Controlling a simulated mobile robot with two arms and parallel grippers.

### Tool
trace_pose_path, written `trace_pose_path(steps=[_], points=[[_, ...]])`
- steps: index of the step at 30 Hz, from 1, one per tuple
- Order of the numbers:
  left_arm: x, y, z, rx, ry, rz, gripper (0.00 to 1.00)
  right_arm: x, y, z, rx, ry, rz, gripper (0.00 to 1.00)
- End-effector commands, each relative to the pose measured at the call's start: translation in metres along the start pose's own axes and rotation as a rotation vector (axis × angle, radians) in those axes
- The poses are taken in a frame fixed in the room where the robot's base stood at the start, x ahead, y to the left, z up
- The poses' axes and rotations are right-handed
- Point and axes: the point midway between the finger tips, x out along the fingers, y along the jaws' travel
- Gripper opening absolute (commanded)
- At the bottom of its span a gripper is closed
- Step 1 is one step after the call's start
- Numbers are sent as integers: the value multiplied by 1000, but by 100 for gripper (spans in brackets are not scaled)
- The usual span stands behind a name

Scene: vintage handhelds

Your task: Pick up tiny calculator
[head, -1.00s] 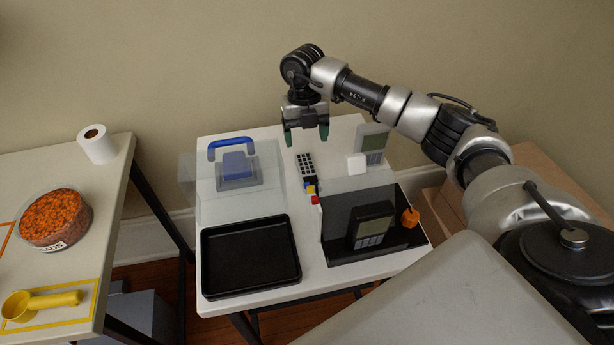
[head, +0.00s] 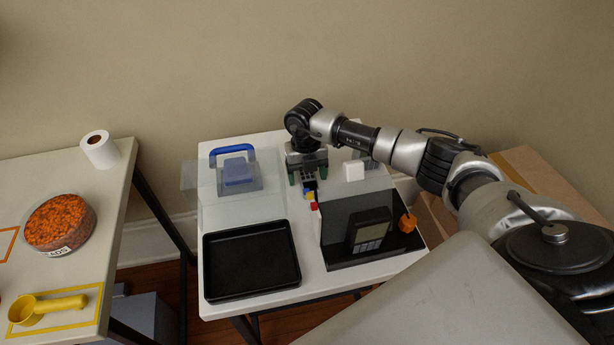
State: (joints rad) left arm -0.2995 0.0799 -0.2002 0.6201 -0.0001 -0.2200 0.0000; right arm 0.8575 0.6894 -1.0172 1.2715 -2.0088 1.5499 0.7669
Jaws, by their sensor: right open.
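A small dark handheld with rows of light keys (head: 309,183), which looks like the tiny calculator, lies on the white table (head: 215,310) toward the back. My right gripper (head: 308,175) is over it, pointing down, with its green-tipped fingers apart on either side of it. The gripper hides the handheld's far part, and I cannot tell whether the fingers touch it. A larger black handheld with a grey screen (head: 369,230) leans in the black open holder (head: 335,258) at the right. My left gripper is out of view.
Small red, yellow and blue blocks (head: 311,197) sit just in front of the keyed handheld. A white cube (head: 354,170) and a grey handheld (head: 369,160), partly hidden by my arm, are to its right.

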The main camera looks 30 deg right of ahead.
Motion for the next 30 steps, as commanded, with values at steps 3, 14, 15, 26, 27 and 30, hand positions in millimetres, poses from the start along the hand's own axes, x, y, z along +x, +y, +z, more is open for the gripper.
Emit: trace_pose_path(steps=[3,14,15,26,27,30], points=[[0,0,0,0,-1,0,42,0,0,0,0,0,0,64],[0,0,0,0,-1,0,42,-1,0,0,0,0,1,20],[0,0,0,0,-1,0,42,-1,0,0,0,0,1,20],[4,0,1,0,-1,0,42,-35,0,-3,-1,-5,2,20],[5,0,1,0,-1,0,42,-44,0,-4,-1,-5,3,20],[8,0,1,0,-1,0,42,-64,0,-6,-1,-4,1,20]])
